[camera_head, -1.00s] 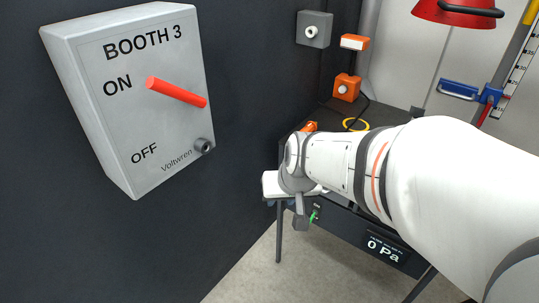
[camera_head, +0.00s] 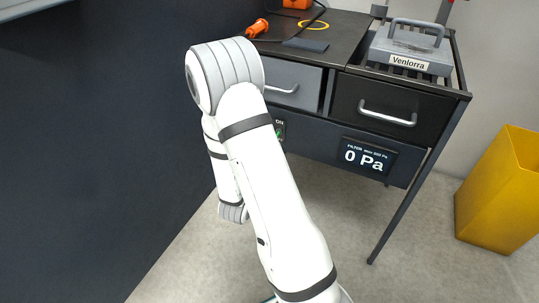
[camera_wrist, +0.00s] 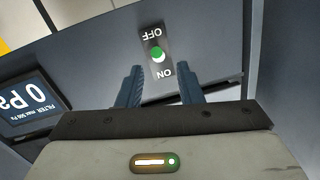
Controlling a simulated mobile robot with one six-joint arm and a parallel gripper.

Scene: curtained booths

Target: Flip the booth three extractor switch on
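A small dark switch plate with a green toggle (camera_wrist: 158,54) is on the bench's front panel. In the wrist view it appears upside down, OFF at the top and ON nearer my gripper. I cannot tell the toggle's exact tilt. In the head view part of the plate (camera_head: 279,129) shows beside my arm, with ON at its top. My gripper (camera_wrist: 159,69) is open and empty, its two dark fingers either side of the plate's lower part in the wrist view, apparently short of the panel. My arm hides the gripper in the head view.
A display (camera_head: 367,158) reading 0 Pa is right of the switch. Above are drawers with handles (camera_head: 387,114) and a grey Venlorra unit (camera_head: 410,52). A yellow bin (camera_head: 502,190) stands right. The floor in front is clear.

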